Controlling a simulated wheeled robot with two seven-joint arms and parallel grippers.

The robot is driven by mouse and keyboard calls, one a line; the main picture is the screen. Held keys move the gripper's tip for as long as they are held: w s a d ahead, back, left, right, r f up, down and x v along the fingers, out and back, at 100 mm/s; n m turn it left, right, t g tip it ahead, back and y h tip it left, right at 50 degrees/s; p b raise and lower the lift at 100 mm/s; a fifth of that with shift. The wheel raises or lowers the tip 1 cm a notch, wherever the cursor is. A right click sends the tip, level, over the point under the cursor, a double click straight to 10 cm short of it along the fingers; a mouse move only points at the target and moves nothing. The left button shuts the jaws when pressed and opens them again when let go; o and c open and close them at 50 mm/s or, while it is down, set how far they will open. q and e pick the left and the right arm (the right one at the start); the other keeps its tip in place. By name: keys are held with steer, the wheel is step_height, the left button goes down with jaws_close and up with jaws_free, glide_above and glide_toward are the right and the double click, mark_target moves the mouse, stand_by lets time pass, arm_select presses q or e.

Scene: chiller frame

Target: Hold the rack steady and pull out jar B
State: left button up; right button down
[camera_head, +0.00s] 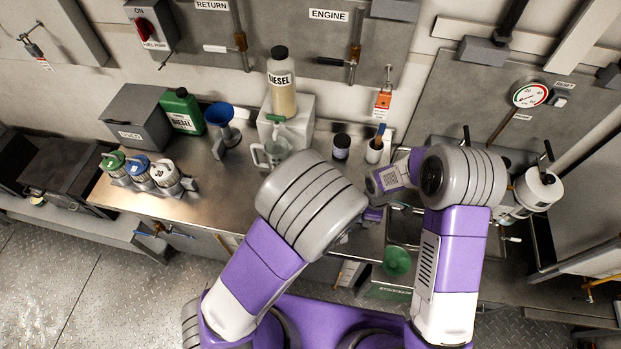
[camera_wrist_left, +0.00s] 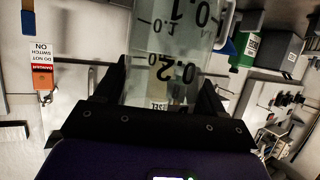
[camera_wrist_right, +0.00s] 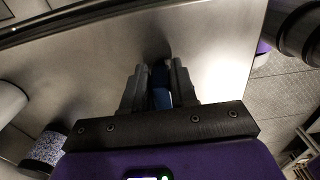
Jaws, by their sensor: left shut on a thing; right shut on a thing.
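A grey rack (camera_head: 152,188) at the left of the bench holds jars with a green lid (camera_head: 113,161), a blue lid (camera_head: 138,166) and a white lid (camera_head: 165,174). I cannot read a letter B on any of them. Both my grippers are away from this rack, and my arms hide both sets of fingertips in the head view. My left gripper (camera_wrist_left: 160,95) is shut on a clear measuring jug (camera_wrist_left: 175,50), which shows upside down between the fingers. The jug also shows in the head view (camera_head: 272,152). My right gripper (camera_wrist_right: 160,88) is shut on a small blue thing (camera_wrist_right: 161,92) over the bench.
White canisters (camera_head: 538,188) are at right.

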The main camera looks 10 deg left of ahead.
steer(key=c, duration=0.8)
jaws_free()
step_height(320, 180, up, 12)
